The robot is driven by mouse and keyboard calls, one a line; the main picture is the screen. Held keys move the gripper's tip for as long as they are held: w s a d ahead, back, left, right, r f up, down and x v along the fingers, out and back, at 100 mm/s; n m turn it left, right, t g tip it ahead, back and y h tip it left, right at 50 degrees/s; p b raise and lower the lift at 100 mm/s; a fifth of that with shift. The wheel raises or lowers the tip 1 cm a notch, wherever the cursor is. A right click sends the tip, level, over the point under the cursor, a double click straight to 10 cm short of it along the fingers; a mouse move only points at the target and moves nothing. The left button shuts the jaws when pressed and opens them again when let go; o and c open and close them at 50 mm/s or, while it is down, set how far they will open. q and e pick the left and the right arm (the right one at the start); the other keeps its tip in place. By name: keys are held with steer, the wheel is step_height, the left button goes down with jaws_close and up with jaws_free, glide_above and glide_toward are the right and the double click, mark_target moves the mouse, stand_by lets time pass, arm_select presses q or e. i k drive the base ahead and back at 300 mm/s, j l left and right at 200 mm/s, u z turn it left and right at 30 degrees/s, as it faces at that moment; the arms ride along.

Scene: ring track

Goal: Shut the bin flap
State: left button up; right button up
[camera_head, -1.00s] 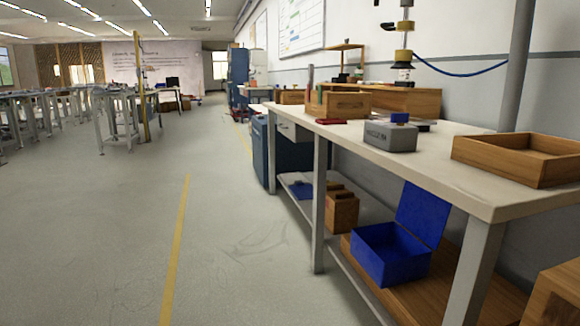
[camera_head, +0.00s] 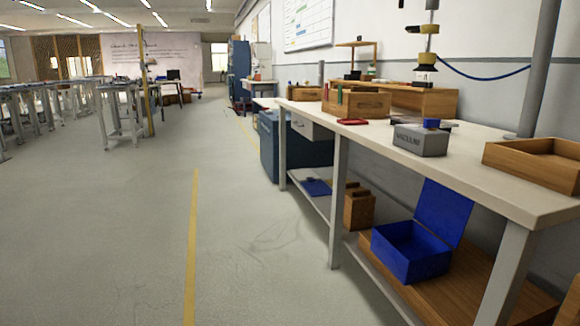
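A blue bin (camera_head: 412,252) stands on the wooden lower shelf under the workbench at the right. Its blue flap (camera_head: 445,211) is open and stands up at the bin's back right side, leaning a little to the right. The inside of the bin shows in part from above. Neither of my grippers is in the head view.
The white workbench (camera_head: 452,178) runs along the right wall, with a front leg (camera_head: 338,205) left of the bin. A wooden box (camera_head: 359,209) sits on the lower shelf. On top are a grey vacuum block (camera_head: 420,141) and a wooden tray (camera_head: 530,172).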

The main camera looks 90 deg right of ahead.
mark_target(445, 212)
steer(key=z, duration=3.8)
steer(key=k+j, duration=0.05)
